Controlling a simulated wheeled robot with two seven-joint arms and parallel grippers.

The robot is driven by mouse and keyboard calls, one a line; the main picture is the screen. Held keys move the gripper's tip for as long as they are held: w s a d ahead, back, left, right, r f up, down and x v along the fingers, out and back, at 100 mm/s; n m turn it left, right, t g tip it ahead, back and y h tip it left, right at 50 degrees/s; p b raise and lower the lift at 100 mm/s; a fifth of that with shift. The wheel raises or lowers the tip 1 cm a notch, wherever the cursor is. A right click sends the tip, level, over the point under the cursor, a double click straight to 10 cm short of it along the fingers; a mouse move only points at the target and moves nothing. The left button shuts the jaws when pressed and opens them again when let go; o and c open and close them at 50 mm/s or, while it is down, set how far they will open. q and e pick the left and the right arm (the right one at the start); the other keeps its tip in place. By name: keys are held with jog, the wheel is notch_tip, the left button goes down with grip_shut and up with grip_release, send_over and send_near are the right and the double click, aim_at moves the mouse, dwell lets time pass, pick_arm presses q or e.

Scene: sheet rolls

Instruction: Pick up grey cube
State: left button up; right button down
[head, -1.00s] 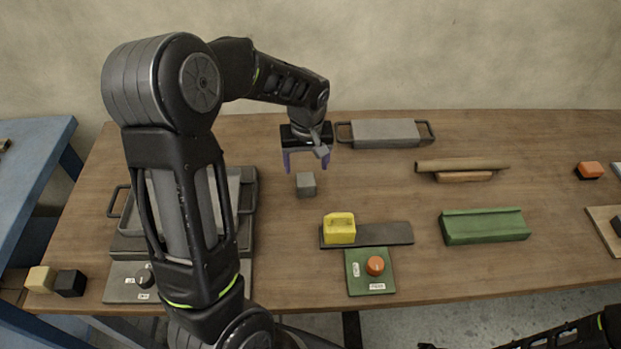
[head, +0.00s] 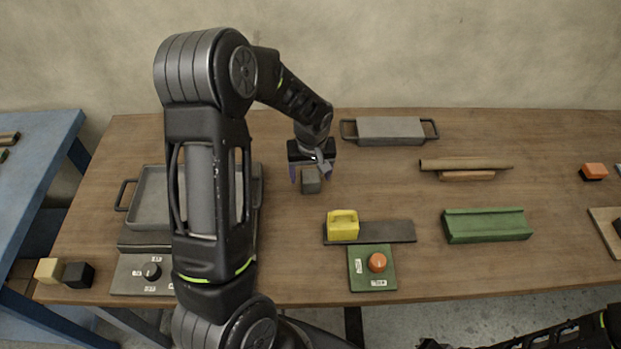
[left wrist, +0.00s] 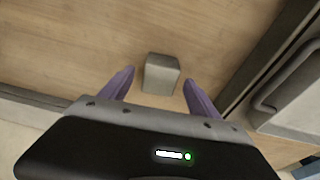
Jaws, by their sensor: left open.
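The grey cube (head: 311,181) stands on the wooden table, below my left gripper (head: 312,176) in the head view. My left gripper is open, with its purple fingers pointing down on either side of the cube in that picture. In the left wrist view the cube (left wrist: 161,74) lies between and a little beyond the tips of the open fingers (left wrist: 158,82). A gap shows on each side, so no finger appears to touch it. My right gripper cannot be made out; only part of the right arm shows at the lower right of the head view.
A yellow block (head: 343,225) sits on a dark strip (head: 390,232), near a green panel with an orange knob (head: 377,262). A grey handled tray (head: 390,130) is behind, right of the gripper. Table around the cube is clear.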

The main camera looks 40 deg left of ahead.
pick_arm(q)
jog(key=shift+w+f, duration=0.15)
jog(key=shift+f, duration=0.65)
jog(key=c, duration=1.5)
